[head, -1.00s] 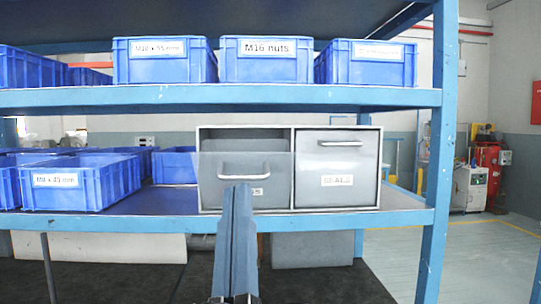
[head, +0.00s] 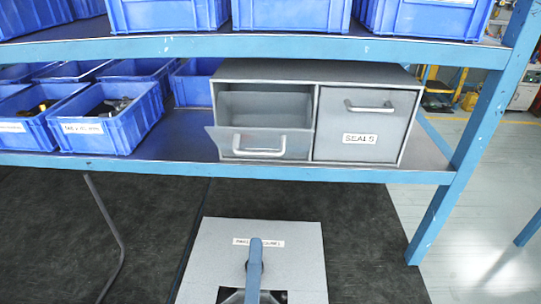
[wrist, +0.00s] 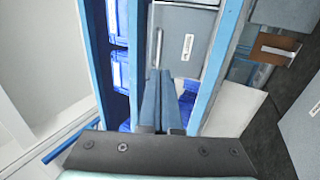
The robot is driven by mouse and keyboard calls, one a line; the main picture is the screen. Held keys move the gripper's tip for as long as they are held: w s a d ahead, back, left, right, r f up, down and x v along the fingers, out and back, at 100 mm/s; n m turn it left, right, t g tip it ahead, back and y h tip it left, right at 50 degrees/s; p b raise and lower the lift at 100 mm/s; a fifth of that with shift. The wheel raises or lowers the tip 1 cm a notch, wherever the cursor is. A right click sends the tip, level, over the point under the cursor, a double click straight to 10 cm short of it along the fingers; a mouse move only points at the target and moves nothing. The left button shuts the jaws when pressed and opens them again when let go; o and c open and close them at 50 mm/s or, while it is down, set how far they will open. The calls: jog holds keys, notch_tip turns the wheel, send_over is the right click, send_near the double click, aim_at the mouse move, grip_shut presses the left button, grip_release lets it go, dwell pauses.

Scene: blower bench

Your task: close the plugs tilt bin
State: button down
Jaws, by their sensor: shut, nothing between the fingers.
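The grey two-bin cabinet (head: 408,124) stands on the lower shelf in the head view. Its left tilt bin (head: 225,143) is tilted open, with its front leaning out and its inside showing above a bar handle. That bin's label cannot be read. The right bin (head: 340,122), marked SEALS, is shut. My gripper (head: 256,243) is shut and empty, low in front of the shelf and apart from the open bin in the picture. In the wrist view my gripper (wrist: 158,74) points toward a grey face (wrist: 188,18) with a handle and an unreadable label; I cannot tell which bin it is.
Blue crates (head: 110,118) fill the lower shelf left of the cabinet, and more crates (head: 290,14) stand above. The shelf's front edge (head: 330,175) and blue upright (head: 470,140) border the cabinet. A labelled grey box (head: 215,245) is below the shelf, behind my gripper.

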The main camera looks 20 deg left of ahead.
jog(key=p, duration=0.4)
send_near(263, 130)
jog(key=w, duration=0.3)
jog(key=w+a+f, duration=0.1)
jog(key=shift+w+a+f, duration=0.1)
jog(key=shift+w, duration=0.15)
jog(key=shift+p, duration=0.4)
